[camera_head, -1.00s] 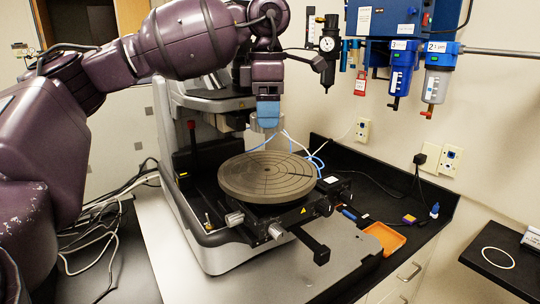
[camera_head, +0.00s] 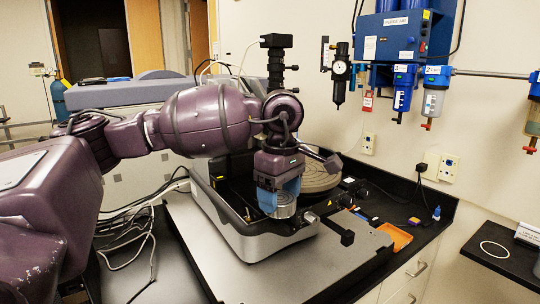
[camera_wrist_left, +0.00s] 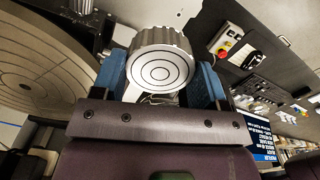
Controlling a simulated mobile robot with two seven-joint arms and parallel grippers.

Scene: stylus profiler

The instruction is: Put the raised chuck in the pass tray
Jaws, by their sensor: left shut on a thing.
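The chuck (camera_head: 285,206) is a short silver cylinder. In the left wrist view its ringed round face (camera_wrist_left: 157,69) shows between the blue fingers. My left gripper (camera_head: 280,194) is shut on it and holds it in front of the large round stage, over the near side of the instrument. My right gripper is not in view.
The profiler's grey base (camera_head: 265,240) and round stage (camera_head: 320,178) are close to the gripper. A black bar (camera_head: 338,231) juts out towards the tray. A black shelf (camera_head: 505,250) with a white ring and a sign is at the far right.

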